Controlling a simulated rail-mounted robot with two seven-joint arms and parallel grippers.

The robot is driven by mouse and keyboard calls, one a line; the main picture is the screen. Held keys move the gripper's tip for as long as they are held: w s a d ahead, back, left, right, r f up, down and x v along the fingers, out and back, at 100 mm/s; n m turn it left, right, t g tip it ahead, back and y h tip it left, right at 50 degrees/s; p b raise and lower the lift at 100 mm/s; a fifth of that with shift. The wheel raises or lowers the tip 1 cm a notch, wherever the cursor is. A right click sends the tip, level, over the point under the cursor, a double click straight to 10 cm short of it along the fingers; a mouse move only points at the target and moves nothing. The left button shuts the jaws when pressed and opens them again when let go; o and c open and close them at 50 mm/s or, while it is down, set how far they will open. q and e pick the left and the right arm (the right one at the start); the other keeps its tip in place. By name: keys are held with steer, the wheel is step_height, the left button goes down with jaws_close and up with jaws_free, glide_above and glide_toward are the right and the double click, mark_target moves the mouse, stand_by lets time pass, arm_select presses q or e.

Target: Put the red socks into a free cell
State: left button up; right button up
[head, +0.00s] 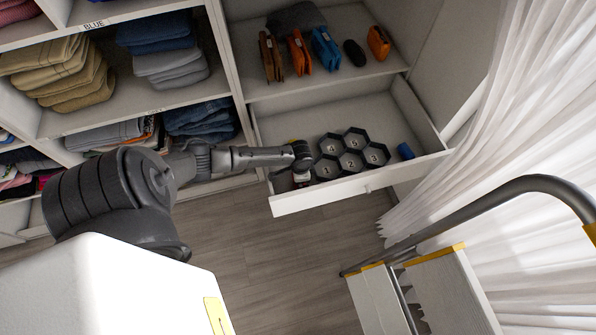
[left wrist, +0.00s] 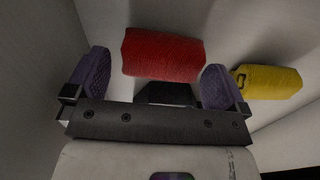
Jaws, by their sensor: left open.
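The red socks (left wrist: 163,55) are a rolled bundle in the left wrist view, lying on the pale drawer floor. My left gripper (left wrist: 155,78) is open, with one purple-padded finger toward each end of the roll; the socks are not clamped. In the head view my left gripper (head: 300,172) reaches down into the left end of the open drawer (head: 320,194) and mostly hides the socks. A black hexagonal-cell organizer (head: 352,150) sits right of it; its numbered visible cells look empty. My right gripper is in neither view.
Yellow socks (left wrist: 268,82) lie close to the right finger. A blue roll (head: 405,151) lies at the drawer's right end. A shelf above holds small bags (head: 325,48). A stepladder (head: 420,285) and white curtain (head: 500,170) stand at right.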

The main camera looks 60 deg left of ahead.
arm_select(q)
steer(key=shift+f, duration=0.15)
steer(key=shift+c, duration=0.3)
steer(key=c, duration=0.8)
